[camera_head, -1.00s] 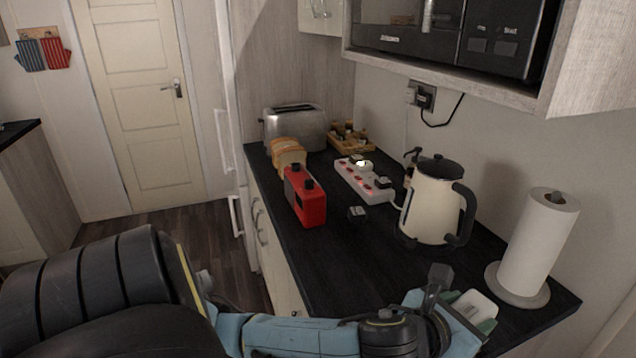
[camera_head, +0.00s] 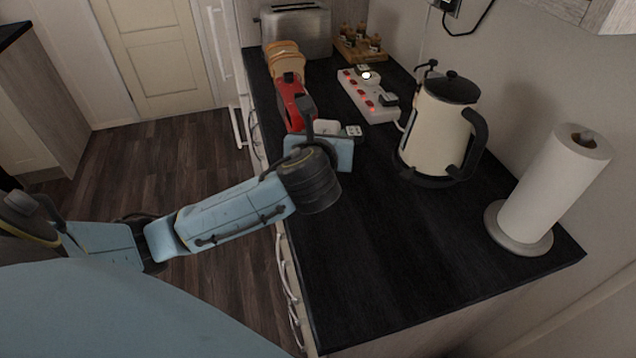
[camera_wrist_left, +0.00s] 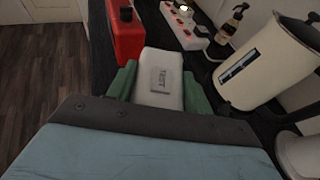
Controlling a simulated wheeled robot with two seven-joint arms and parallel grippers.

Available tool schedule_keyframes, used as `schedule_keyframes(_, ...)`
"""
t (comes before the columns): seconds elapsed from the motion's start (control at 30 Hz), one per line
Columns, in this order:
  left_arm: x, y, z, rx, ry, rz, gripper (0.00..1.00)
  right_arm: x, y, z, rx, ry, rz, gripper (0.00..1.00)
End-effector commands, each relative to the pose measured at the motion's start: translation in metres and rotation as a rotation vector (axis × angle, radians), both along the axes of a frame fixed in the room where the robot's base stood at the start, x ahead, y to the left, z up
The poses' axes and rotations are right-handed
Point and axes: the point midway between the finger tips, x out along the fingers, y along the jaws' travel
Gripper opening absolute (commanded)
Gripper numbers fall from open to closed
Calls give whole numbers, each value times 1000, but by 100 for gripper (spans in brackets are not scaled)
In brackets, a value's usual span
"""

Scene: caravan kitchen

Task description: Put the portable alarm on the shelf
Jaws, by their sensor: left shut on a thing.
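The portable alarm, a small white box (camera_wrist_left: 160,80) with a "TEST" label, sits between the green finger pads of my left gripper (camera_wrist_left: 158,88) in the left wrist view. The gripper is shut on it. In the head view the alarm (camera_head: 326,127) shows partly beyond my left gripper (camera_head: 318,137), just in front of the red device on the counter. The gripper and arm hide part of it. A pale ledge edge (camera_head: 590,12) at the top right is cut off, so I cannot tell if it is the shelf. My right gripper is not in view.
The front counter is clear.

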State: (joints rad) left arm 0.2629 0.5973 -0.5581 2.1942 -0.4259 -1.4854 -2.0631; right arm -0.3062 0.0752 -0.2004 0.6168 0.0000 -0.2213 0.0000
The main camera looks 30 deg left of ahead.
Motion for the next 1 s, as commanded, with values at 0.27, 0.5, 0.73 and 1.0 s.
schedule_keyframes(0.27, 0, 4, -44, -2, 2, 19, 24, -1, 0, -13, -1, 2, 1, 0)
schedule_keyframes(0.5, 0, 4, -71, -1, 3, 19, 24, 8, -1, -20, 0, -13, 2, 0)
schedule_keyframes(0.73, 0, 4, -98, 0, 0, 17, 24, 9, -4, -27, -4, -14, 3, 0)
schedule_keyframes(1.0, 0, 4, -97, 0, 0, 17, 24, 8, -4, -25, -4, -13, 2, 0)
